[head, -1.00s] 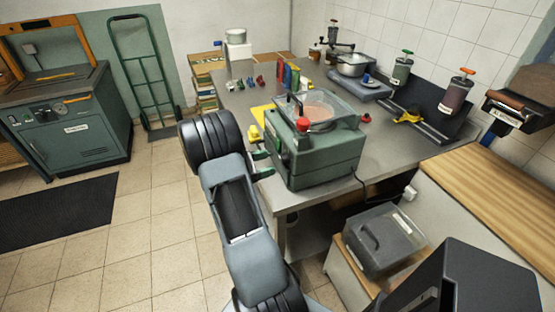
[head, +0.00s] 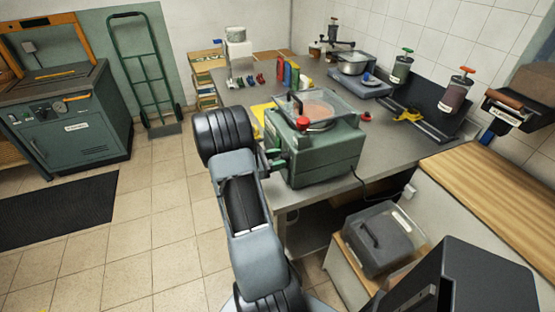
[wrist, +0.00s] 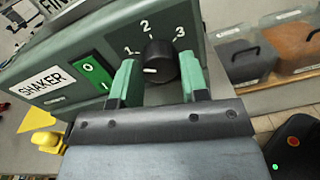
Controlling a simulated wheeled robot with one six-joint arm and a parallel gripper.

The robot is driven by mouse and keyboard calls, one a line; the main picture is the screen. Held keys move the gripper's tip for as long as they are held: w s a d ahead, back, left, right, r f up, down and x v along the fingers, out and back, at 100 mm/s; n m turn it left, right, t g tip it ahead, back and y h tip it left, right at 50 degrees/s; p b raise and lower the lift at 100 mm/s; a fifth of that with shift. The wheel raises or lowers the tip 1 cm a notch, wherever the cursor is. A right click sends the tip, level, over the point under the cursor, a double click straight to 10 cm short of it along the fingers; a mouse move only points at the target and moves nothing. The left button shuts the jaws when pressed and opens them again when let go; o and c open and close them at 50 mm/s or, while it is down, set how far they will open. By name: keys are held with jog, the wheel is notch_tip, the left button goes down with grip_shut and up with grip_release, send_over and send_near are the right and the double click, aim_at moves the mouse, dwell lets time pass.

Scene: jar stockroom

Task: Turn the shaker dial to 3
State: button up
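The shaker is a green box (head: 325,160) at the table's front edge in the head view, with a clear-lidded round pan on top. In the wrist view its front (wrist: 85,50) carries a SHAKER label and a green 0/1 switch (wrist: 93,72). The black dial (wrist: 160,58) sits right of the switch, with 1, 2 and 3 printed around it. A short white mark shows on the dial's lower left, on the side of the 1. My gripper (wrist: 159,66) is open, its green fingers on either side of the dial. I cannot tell whether they touch it.
Two clear bins (wrist: 243,60) stand right of the shaker in the wrist view. In the head view, a lidded bin (head: 382,238) stands below right of the table (head: 410,140). The floor at left is open.

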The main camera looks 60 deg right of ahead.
jog(key=c, duration=0.5)
jog(key=shift+o, duration=0.2)
jog(key=shift+f+m+b, duration=0.15)
jog(key=shift+m+b, duration=0.25)
jog(key=shift+b, duration=0.1)
jog(key=m+t+b, duration=0.1)
jog(key=m+b, duration=2.1)
jog(key=b, duration=1.1)
jog(key=shift+s+f, duration=0.1)
jog(key=shift+f, duration=0.05)
jog(key=shift+m, duration=0.3)
